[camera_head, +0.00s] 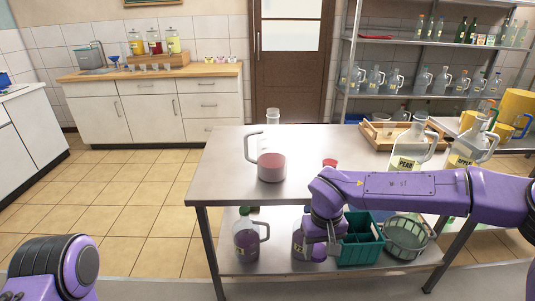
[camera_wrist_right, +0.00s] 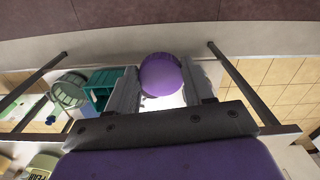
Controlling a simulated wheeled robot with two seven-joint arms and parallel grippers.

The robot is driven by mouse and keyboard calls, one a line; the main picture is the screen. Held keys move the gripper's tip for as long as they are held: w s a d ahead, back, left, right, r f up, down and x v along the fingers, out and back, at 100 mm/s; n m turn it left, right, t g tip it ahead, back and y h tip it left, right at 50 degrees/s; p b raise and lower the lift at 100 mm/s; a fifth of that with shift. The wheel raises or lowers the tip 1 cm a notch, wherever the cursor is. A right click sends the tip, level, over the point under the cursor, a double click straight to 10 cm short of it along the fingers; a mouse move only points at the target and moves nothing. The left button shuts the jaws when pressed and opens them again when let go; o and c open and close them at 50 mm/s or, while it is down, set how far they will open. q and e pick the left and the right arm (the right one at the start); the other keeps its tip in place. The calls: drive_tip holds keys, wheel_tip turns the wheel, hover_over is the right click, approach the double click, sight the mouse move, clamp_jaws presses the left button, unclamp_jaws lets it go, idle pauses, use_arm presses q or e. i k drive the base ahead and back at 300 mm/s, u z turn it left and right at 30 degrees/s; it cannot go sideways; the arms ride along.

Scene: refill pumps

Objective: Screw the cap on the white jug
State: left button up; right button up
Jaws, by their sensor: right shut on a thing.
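A clear jug (camera_head: 271,160) with a handle and pale pink contents stands upright on the metal table. No cap shows on its neck. No plainly white jug stands out, so I cannot tell whether this is the task's jug. My right gripper (camera_head: 322,240) points down in front of the table's near edge. In the right wrist view, its fingers close on a round purple cap (camera_wrist_right: 160,75). The head view does not show this cap clearly.
Labelled jugs (camera_head: 407,150) and a wooden tray (camera_head: 380,133) occupy the table's right side. The lower shelf holds a purple-filled jug (camera_head: 246,240), a green crate (camera_head: 360,240) and a basket (camera_head: 405,238). The tabletop's left front is clear.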

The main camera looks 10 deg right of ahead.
sight(273, 144)
drive_tip(key=i, duration=1)
drive_tip(key=z, duration=0.05)
